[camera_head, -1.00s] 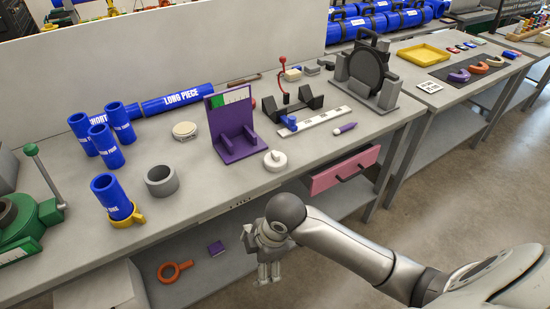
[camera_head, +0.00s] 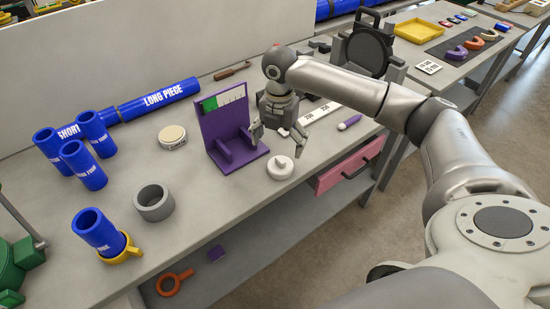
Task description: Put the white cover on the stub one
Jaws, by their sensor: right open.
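The white cover (camera_head: 281,167), a round cap with a knob on top, lies on the bench near its front edge, beside the purple stand (camera_head: 238,158). My right gripper (camera_head: 279,143) is open and empty, pointing down above the cover with its fingers spread. It appears just above the knob and not closed on it. The blue tube in the yellow ring holder (camera_head: 127,250) stands upright at the front left; its label seems to end in "ONE", so I take it as stub one (camera_head: 98,230). Its top is open. My left gripper is out of view.
A grey ring (camera_head: 154,203) stands beside stub one. Several blue tubes (camera_head: 83,165) stand behind it, near the long blue pipe (camera_head: 160,99). A round cream-topped disc (camera_head: 172,136) lies mid-bench. The purple stand rises close to my right gripper. A pink drawer (camera_head: 350,165) sticks out below.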

